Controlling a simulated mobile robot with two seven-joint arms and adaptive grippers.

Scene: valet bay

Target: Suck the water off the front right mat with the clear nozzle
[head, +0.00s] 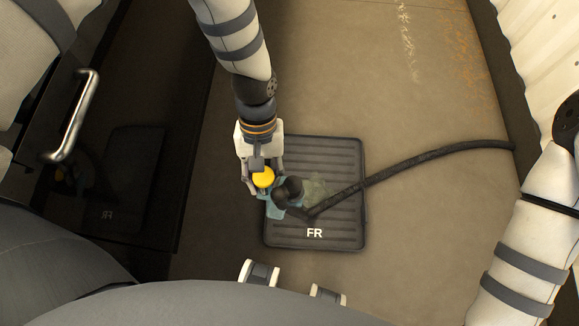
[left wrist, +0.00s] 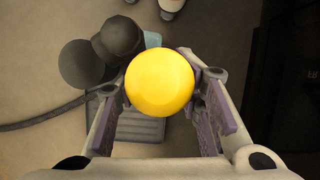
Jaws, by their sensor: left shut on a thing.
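The black ribbed mat marked FR (head: 314,233) lies flat on the brown floor. A pale, shiny wet patch (head: 322,188) shows on its upper middle. My left gripper (head: 262,186) is above the mat's left edge, shut on the yellow round knob (head: 263,177) of the nozzle tool. The knob sits between the fingers in the left wrist view (left wrist: 162,82). The tool's clear bluish nozzle (head: 274,210) is partly hidden beside a black rounded part (head: 289,190). I cannot tell whether the nozzle touches the mat. My right gripper is out of view.
A black hose (head: 430,155) runs from the tool across the mat to the right. A dark glossy panel with a metal handle (head: 75,115) stands on the left. A pale ribbed surface (head: 540,60) borders the right. The floor beyond the mat is clear.

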